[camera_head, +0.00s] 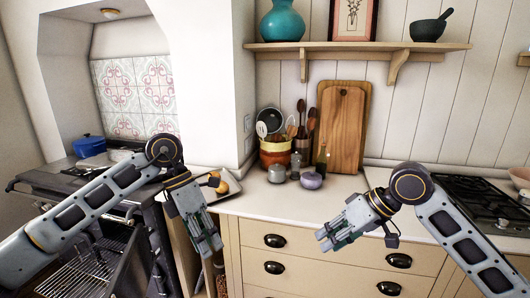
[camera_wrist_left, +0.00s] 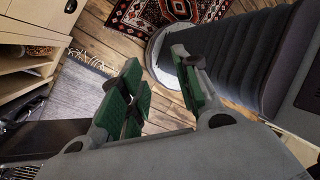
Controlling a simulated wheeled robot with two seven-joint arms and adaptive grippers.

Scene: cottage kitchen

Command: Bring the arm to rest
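My left gripper (camera_head: 209,248) hangs pointing down in front of the counter's left end, beside the oven range. My right gripper (camera_head: 325,239) points left in front of the counter edge, above the drawer fronts. No object shows in it. Its fingers are too small and overlapped to tell how far apart they are.
The counter (camera_head: 275,200) holds a tray (camera_head: 216,190) with orange food, a lilac pot (camera_head: 311,180), a utensil crock (camera_head: 275,154) and cutting boards (camera_head: 345,125). A range (camera_head: 65,185) with its oven open stands left, a gas hob (camera_head: 475,195) right. The wrist view shows a patterned rug (camera_wrist_left: 180,10).

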